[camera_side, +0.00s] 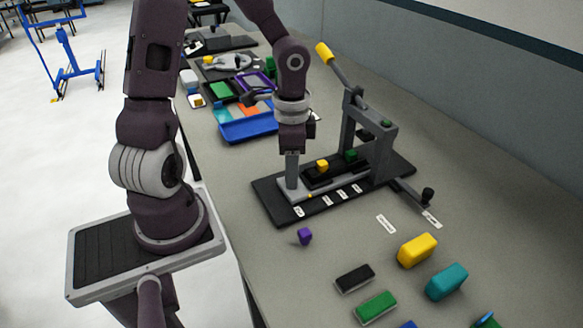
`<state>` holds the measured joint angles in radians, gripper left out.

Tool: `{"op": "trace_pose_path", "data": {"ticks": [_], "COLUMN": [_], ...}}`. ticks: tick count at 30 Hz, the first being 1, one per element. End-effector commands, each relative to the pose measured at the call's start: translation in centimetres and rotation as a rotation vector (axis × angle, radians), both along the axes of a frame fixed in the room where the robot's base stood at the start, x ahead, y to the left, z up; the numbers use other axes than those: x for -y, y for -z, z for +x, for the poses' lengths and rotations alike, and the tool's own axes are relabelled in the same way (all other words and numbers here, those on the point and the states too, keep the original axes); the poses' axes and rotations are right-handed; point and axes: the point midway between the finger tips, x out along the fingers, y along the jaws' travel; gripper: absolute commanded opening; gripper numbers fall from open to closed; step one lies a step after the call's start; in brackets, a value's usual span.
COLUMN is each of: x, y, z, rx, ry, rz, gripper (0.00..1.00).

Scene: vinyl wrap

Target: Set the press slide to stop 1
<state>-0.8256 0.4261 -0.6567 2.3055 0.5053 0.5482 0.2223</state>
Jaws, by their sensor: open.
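The press (368,140) stands on a dark base plate (268,200) on the bench. Its slide (318,184) is a light grey plate with a black carrier, bearing a small yellow block (322,165) and a green block (351,155). Several white stop labels (298,211) run along the front of the base; their print is too small to read. A small yellow mark shows on the slide's front edge near the leftmost label. My gripper (291,152) points down at the grey upright (292,172) at the slide's left end. Its fingers are hard to make out, and contact is unclear.
The press lever (340,68) with a yellow grip rises behind. A purple block (304,236) lies in front of the base. Yellow (417,250), teal (446,281), black (355,277) and green (375,307) blocks lie nearer. A blue tray (248,128) is behind left.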

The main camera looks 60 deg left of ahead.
Motion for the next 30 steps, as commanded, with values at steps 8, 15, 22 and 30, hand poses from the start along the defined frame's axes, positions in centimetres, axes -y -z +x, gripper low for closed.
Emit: {"op": "trace_pose_path", "data": {"ticks": [8,15,22,30], "x": [0.02,0.02,0.01,0.01], "y": [0.46,0.44,0.42,0.40], "z": [-0.01,-0.01,0.00,0.00], "rx": [0.000,0.000,0.000,0.000], "ry": [-0.001,-0.001,-0.002,-0.002], "rz": [0.000,0.000,0.000,0.001], "gripper": [0.45,0.00,0.00,0.00]}}
